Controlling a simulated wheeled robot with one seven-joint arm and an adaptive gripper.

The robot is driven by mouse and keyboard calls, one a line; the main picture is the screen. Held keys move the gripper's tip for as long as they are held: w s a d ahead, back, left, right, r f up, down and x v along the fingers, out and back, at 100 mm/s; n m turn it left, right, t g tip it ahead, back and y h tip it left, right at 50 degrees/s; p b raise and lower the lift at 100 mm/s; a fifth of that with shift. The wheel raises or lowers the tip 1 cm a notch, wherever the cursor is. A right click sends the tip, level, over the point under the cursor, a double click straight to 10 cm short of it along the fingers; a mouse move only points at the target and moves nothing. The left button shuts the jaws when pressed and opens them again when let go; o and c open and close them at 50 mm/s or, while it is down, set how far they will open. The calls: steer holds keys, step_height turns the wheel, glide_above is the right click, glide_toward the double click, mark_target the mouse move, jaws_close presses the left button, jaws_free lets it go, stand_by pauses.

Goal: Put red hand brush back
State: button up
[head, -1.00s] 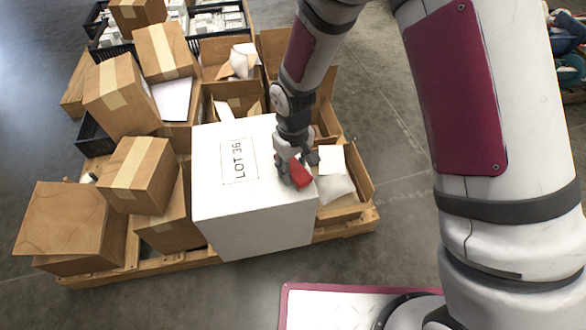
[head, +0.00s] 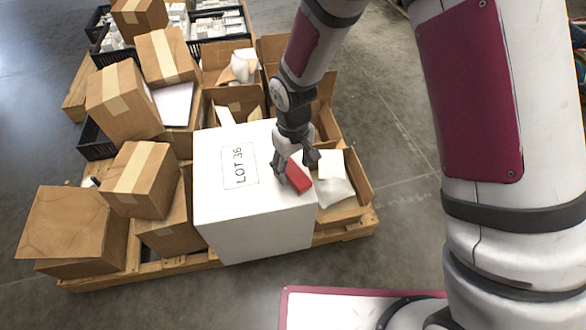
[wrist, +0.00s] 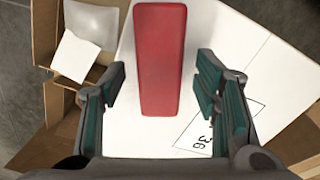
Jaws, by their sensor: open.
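The red hand brush (head: 298,177) lies on top of the white box marked LOT 36 (head: 255,215), near its right edge. In the wrist view the red brush (wrist: 160,60) shows as a long red block, its near end between my fingers. My gripper (head: 296,165) is right over the brush, pointing down. In the wrist view my gripper (wrist: 163,90) has its green-padded fingers spread, one on each side of the brush, with a gap on both sides. The underside of the brush is hidden.
An open carton with white paper and a pouch (head: 335,190) stands right of the white box. Closed brown cartons (head: 140,180) crowd the left. A wooden pallet (head: 345,228) bears them. Clear concrete floor (head: 400,150) lies to the right.

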mark_target(293, 170)
step_height(293, 170, up, 9)
steer(key=p, duration=0.2)
steer(key=shift+p, duration=0.3)
steer(key=shift+r, duration=0.15)
steer(key=s+d+r+m, duration=0.2)
steer(key=s+d+r, duration=0.3)
steer(key=d+r, duration=0.4)
steer(key=s+d+r+m, duration=0.2)
steer(key=s+d+r, duration=0.35)
steer(key=r, duration=0.45)
steer(key=s+d+r+m, duration=0.2)
steer(key=s+d, duration=0.1)
steer(key=s, duration=0.6)
steer(key=s+d+r+m, duration=0.1)
steer(key=s+d, duration=0.3)
steer(key=s, duration=0.5)
steer(key=shift+s+r+m, duration=0.3)
steer(key=shift+r+m, duration=0.1)
steer(key=shift+r, duration=0.45)
steer(key=shift+d, duration=0.1)
